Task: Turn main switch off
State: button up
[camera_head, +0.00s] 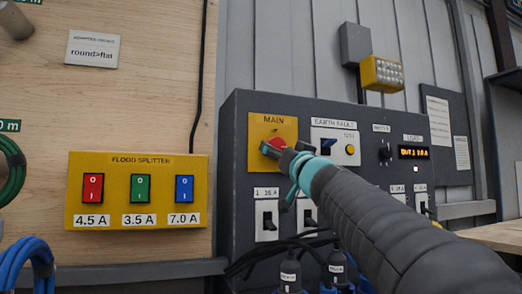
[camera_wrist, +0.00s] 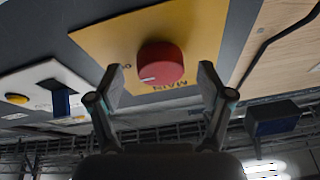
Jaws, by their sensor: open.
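The main switch is a red round knob (camera_wrist: 161,64) on a yellow plate (camera_wrist: 205,28), with a white mark on the knob's face. In the head view the plate is labelled MAIN and the knob (camera_head: 277,145) is partly hidden by my gripper (camera_head: 272,152). In the wrist view my gripper (camera_wrist: 162,84) is open, with one finger on each side of the knob. The fingertips are close to the knob's sides with gaps showing; I cannot tell how deep they reach along it.
The dark panel (camera_head: 240,215) also carries an earth fault unit (camera_head: 336,142), breakers (camera_head: 266,220) and a load display (camera_head: 413,153). Black cables and plugs (camera_head: 290,272) hang below. A yellow flood splitter (camera_head: 137,212) with three switches is on the wooden wall at left.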

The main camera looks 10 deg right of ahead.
jog(key=shift+w+a+r, duration=0.1)
jog(key=shift+w+r, duration=0.1)
jog(key=shift+w, duration=0.25)
jog(key=c, duration=1.2)
jog(key=shift+o, duration=0.2)
